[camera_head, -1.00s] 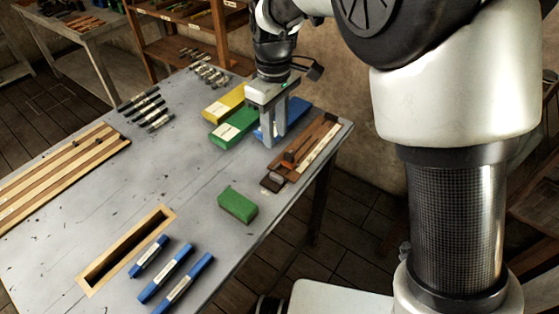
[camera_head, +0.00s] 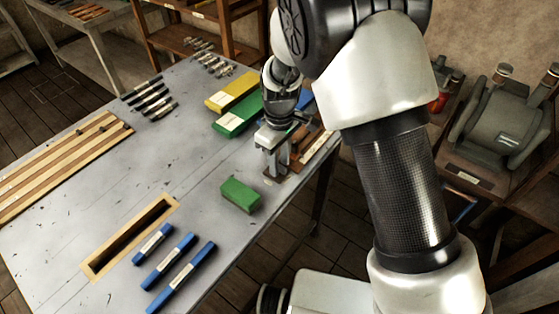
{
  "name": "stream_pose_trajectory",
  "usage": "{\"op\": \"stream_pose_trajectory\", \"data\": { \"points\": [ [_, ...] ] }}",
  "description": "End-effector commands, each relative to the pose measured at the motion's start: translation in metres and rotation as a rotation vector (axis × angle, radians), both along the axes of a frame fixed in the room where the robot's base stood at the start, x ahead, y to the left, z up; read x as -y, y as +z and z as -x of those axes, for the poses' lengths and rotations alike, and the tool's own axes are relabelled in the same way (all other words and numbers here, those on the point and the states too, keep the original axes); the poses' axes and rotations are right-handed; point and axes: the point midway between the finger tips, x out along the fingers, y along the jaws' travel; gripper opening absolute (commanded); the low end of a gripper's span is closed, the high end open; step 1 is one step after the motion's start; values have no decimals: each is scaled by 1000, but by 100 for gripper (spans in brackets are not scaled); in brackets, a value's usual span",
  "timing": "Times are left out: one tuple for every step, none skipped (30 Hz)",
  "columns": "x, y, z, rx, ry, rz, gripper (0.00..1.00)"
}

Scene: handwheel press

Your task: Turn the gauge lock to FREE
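A brown wooden gauge-like fixture (camera_head: 313,146) with a pale strip lies along the right edge of the grey table. I cannot make out a separate gauge lock or any FREE marking; the lock may be at the fixture's near end, which my gripper partly covers. My gripper (camera_head: 277,173) points down at that near end, its fingers at or just above it. I cannot tell whether the fingers touch or hold anything there, or how far apart they are.
A green block (camera_head: 240,195) sits close in front of my gripper. Yellow (camera_head: 233,91) and green (camera_head: 240,114) boxes lie behind it. Several blue bars (camera_head: 170,260) lie near a wood-framed slot (camera_head: 130,240). A striped board (camera_head: 62,165) is at left. The table middle is clear.

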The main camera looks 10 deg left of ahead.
Motion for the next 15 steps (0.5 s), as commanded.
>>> {"op": "stream_pose_trajectory", "data": {
  "points": [
    [0,0,0,0,0,0,30],
    [0,0,0,0,0,0,30],
    [0,0,0,0,0,0,30],
    [0,0,0,0,0,0,30],
    [0,0,0,0,0,0,26],
    [0,0,0,0,0,0,20],
    [0,0,0,0,0,0,14],
    [0,0,0,0,0,0,9],
    [0,0,0,0,0,0,3],
    [0,0,0,0,0,0,0],
    [0,0,0,0,0,0,0],
    [0,0,0,0,0,0,0],
    [0,0,0,0,0,0,0],
    [0,0,0,0,-1,0,0],
    [0,0,0,0,-2,0,0]
  ]
}}
